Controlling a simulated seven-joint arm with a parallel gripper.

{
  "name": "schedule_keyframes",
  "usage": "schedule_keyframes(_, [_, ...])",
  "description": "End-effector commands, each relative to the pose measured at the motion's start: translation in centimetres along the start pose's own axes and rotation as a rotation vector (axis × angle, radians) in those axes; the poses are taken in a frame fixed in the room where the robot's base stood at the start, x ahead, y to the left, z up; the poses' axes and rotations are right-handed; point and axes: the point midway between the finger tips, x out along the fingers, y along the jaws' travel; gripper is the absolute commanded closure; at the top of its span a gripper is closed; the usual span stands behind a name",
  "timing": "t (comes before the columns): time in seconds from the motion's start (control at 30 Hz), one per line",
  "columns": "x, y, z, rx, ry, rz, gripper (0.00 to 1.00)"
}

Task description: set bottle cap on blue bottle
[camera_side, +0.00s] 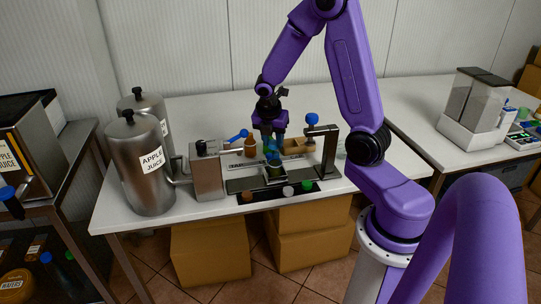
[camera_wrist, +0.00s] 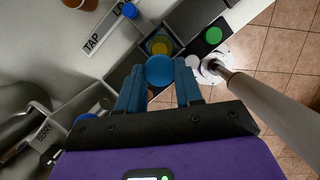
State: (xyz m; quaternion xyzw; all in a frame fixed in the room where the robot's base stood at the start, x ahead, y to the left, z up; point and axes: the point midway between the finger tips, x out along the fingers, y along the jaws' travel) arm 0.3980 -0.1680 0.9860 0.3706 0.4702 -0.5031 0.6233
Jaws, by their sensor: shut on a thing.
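My gripper (camera_wrist: 160,82) has its two blue fingers closed around a round blue bottle cap (camera_wrist: 160,70). In the side view my gripper (camera_side: 271,143) points down over the middle of the metal fixture. An open-topped bottle with a bluish rim and yellowish inside (camera_wrist: 158,43) shows just beyond the cap in the wrist view. In the side view a dark blue bottle (camera_side: 274,169) stands below the fingers, partly hidden by them. I cannot tell whether cap and bottle touch.
A brown bottle (camera_side: 251,148) and a wooden block (camera_side: 298,146) stand behind. Steel juice cans (camera_side: 140,175) stand left. The back of the table is clear.

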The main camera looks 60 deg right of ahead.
Motion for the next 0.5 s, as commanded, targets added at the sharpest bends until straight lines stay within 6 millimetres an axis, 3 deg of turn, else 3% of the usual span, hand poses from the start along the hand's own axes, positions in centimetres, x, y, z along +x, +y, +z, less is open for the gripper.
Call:
schedule_keyframes(0.2, [-1.4,-0.1,2.1,-0.016,0.015,0.003,0.93])
schedule_keyframes(0.5, [-0.4,-0.1,2.0,-0.025,0.019,0.0,0.93])
